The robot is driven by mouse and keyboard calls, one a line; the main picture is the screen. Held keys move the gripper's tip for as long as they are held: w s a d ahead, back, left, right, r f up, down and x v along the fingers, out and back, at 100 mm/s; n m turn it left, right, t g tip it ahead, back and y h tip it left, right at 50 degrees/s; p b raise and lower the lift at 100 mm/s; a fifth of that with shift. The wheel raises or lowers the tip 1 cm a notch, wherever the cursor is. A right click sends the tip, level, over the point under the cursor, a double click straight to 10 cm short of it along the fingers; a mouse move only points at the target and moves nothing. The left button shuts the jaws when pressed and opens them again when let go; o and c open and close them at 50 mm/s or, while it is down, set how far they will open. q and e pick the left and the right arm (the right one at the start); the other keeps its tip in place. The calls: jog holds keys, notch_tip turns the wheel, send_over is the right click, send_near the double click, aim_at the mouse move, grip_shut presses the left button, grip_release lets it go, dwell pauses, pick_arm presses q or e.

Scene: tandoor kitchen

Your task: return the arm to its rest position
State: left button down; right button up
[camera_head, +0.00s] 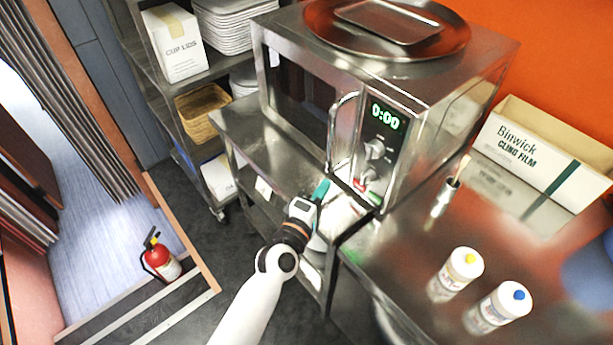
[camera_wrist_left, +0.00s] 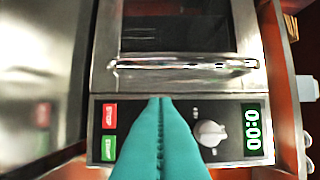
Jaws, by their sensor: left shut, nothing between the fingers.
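My left arm comes in from the bottom of the head view, with its left gripper (camera_head: 322,188) in front of the steel microwave (camera_head: 452,90), just below its control panel. The teal fingers are shut together and hold nothing. In the left wrist view the left gripper (camera_wrist_left: 160,102) points at the panel, between the red and green buttons and the grey knob (camera_wrist_left: 209,133). Whether the fingertips touch the panel cannot be told. The door looks closed behind its bar handle (camera_wrist_left: 185,64), and the display (camera_wrist_left: 253,130) reads 0:00. My right gripper is not in view.
A steel counter (camera_head: 400,262) at right bears two capped bottles (camera_head: 455,272) (camera_head: 497,308) and a cling film box (camera_head: 545,155). A rack with a cup lids box (camera_head: 175,43) and stacked plates stands behind left. A fire extinguisher (camera_head: 160,257) is at lower left. Dark floor is clear left of the arm.

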pick_arm(q)
jog(key=s+a+f+m+g+y+b, duration=0.15)
jog(key=s+a+f, duration=0.3)
jog(key=f, duration=0.75)
jog(key=s+a+f+m+g+y, duration=0.25)
jog(key=s+f, duration=0.35)
jog(key=f, duration=0.5)
jog(key=s+a+f+m+g+y+b, duration=0.1)
jog(key=s+a+f+m+g, duration=0.4)
jog(key=f, duration=0.7)
jog(key=s+a+f+m+g+y+b, duration=0.1)
jog(key=s+a+f, duration=0.5)
jog(key=s, duration=0.3)
jog(key=s+a+f+m+g+y, duration=0.1)
jog(key=s+a+f+m+g, duration=0.1)
jog(key=s+a+f, duration=0.4)
jog(key=s+a+f+m+g+y+b, duration=0.1)
jog(key=s+a+f, duration=0.4)
jog(key=s, duration=0.9)
jog(key=shift+a+f+m+g+y+b, duration=0.4)
jog(key=shift+f+m+g+y, duration=0.1)
jog(key=shift+g+y, duration=0.15)
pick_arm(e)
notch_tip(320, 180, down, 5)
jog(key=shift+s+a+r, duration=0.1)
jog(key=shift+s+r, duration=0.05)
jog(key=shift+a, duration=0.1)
